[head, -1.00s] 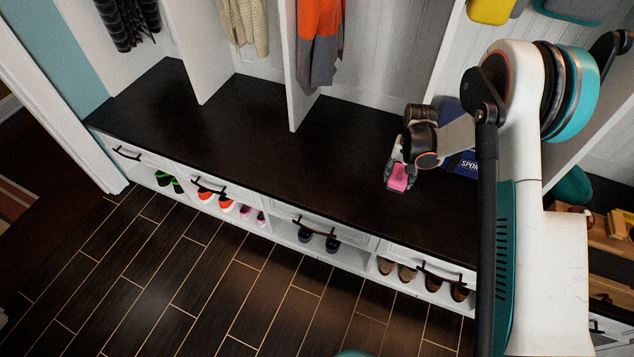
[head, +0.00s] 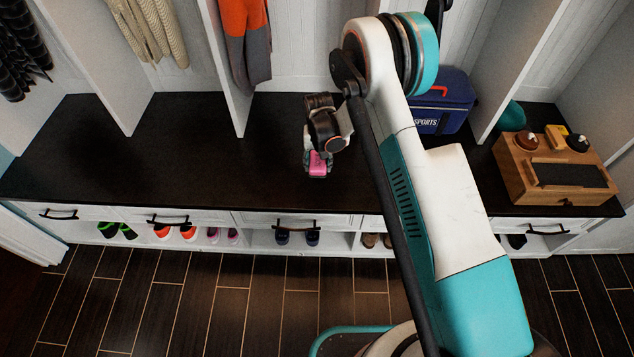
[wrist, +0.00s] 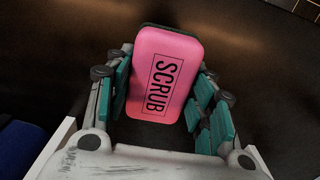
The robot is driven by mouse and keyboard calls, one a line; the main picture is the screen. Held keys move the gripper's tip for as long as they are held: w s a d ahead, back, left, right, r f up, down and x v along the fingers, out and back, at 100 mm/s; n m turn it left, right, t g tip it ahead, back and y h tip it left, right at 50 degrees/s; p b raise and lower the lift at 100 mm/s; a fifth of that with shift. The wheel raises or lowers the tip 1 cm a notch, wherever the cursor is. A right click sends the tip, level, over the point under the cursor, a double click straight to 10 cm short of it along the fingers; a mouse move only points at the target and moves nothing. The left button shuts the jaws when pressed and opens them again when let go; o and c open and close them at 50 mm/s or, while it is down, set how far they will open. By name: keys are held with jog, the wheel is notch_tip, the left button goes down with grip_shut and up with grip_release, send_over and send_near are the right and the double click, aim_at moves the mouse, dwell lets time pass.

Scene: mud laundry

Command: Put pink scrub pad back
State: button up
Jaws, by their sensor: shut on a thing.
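The pink scrub pad (wrist: 165,76), marked "SCRUB", is held between the teal-padded fingers of my gripper (wrist: 168,105) in the wrist view. In the head view the pad (head: 318,163) shows as a small pink block at the lower end of my gripper (head: 317,160). My gripper is shut on it, over the dark bench top (head: 180,150). The height of the pad above the bench is hard to tell.
A wooden caddy (head: 550,175) with brushes and a dark panel stands at the right end of the bench. A blue "SPORTS" bag (head: 440,105) stands left of it, with a white divider (head: 520,65) between them. Shoes fill cubbies below. The bench's left part is clear.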

aim_at(318, 183)
notch_tip(318, 183, down, 10)
jog(key=b, duration=0.3)
jog(key=shift+f, duration=0.2)
jog(key=shift+r, duration=0.1)
jog(key=o, duration=1.3)
